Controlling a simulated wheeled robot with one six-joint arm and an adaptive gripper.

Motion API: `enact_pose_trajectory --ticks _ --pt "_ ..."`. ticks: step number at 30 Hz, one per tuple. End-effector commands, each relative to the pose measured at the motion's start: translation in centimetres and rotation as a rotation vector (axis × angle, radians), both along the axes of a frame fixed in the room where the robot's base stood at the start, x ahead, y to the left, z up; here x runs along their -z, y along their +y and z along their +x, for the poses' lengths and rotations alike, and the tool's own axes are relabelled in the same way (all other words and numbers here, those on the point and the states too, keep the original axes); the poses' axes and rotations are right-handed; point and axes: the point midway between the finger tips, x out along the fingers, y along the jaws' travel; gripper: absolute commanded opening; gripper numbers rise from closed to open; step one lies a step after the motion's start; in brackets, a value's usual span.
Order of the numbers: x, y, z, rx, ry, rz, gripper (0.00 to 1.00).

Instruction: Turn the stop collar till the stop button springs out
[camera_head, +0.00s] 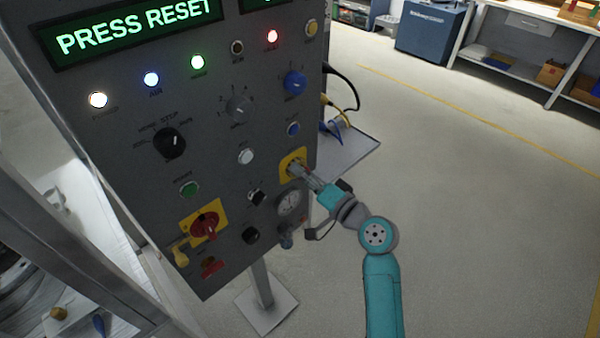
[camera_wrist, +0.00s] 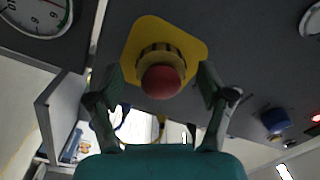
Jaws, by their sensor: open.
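In the head view the yellow plate (camera_head: 291,158) is at the panel's right edge, and my gripper covers most of the button. My gripper (camera_wrist: 160,84) is open, with one finger on each side of the red button. There is a visible space between each finger and the button. I cannot tell whether the fingertips touch the collar. In the head view my gripper (camera_head: 298,169) reaches the panel from the right.
A pressure gauge (camera_head: 290,202) sits just below the button. A blue button (camera_head: 293,128) and a blue knob (camera_head: 294,82) are above it. A red rotary switch (camera_head: 204,226) is at lower left. The display (camera_head: 130,32) reads PRESS RESET. Cables hang behind the panel's right edge.

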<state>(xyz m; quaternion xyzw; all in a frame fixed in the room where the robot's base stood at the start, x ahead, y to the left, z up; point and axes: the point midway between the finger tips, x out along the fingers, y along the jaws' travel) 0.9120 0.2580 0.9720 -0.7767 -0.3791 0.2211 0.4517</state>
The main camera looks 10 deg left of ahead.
Motion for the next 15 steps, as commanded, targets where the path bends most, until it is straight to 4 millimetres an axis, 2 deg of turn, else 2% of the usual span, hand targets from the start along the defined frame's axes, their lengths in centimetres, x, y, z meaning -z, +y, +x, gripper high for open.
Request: enact_pose_trajectory --ticks 9,15 --pt "0.1 -5.0 -3.8 0.004 0.001 0.001 0.80" --pt "0.1 -7.4 -5.6 0.004 0.001 0.000 0.80"
